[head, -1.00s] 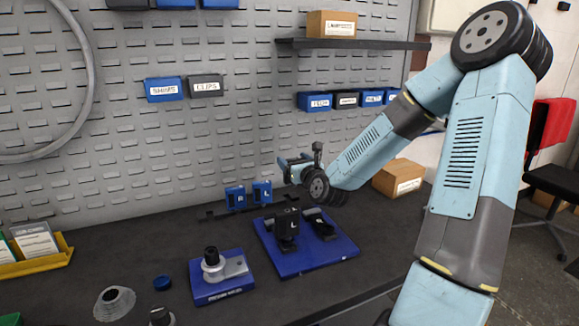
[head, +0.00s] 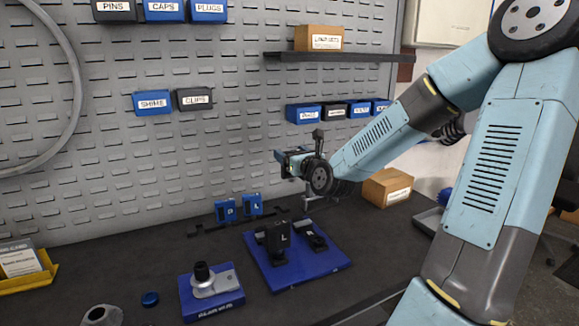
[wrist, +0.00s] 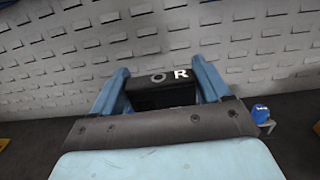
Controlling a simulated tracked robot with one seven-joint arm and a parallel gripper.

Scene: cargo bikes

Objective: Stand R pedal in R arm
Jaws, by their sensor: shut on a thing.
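My gripper (head: 290,160) is above the back of the bench, behind and above the blue base. In the wrist view its two blue fingers (wrist: 160,88) are shut on the R pedal (wrist: 163,93), a black block marked with a white R and a grey ring. In the head view the pedal is mostly hidden by my gripper. On the blue base (head: 328,267), a black L block (head: 278,238) stands upright at the left. The R arm (head: 312,236), a low dark part, lies to its right with no pedal standing in it.
A second blue base with a grey metal part (head: 208,285) is at front left. A cardboard box (head: 387,187) sits to the right, and a pegboard (head: 190,140) rises behind.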

